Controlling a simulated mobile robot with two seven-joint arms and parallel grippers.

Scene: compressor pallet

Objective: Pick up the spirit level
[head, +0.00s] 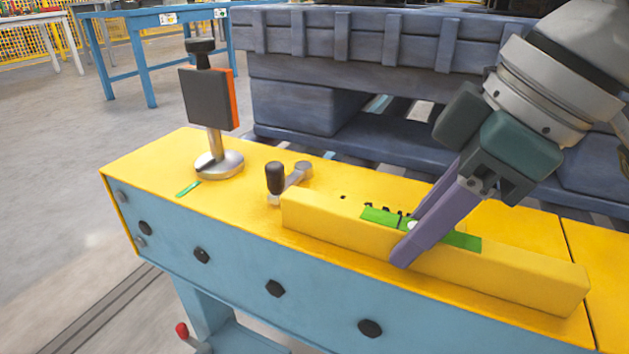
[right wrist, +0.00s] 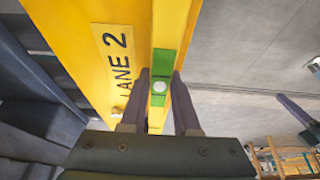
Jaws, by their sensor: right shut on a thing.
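The spirit level is a long yellow bar (head: 335,222) with a green patch on its upper side. It lies along the yellow top of the blue-sided conveyor frame, and I cannot tell whether it touches that top. My right gripper (head: 412,232) reaches down from the upper right and is shut on the level at the green patch, one finger on each side. In the right wrist view the green patch with a pale round spot (right wrist: 159,86) shows between the two fingers (right wrist: 163,100). The far finger is partly hidden in the head view. My left gripper does not show in the head view.
A black-and-orange device on a metal post (head: 208,98) and a crank handle (head: 278,180) stand left of the level. A dark blue pallet (head: 345,50) is behind. A "LANE 2" label (right wrist: 117,60) marks the yellow top. A blue table (head: 148,50) stands farther back.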

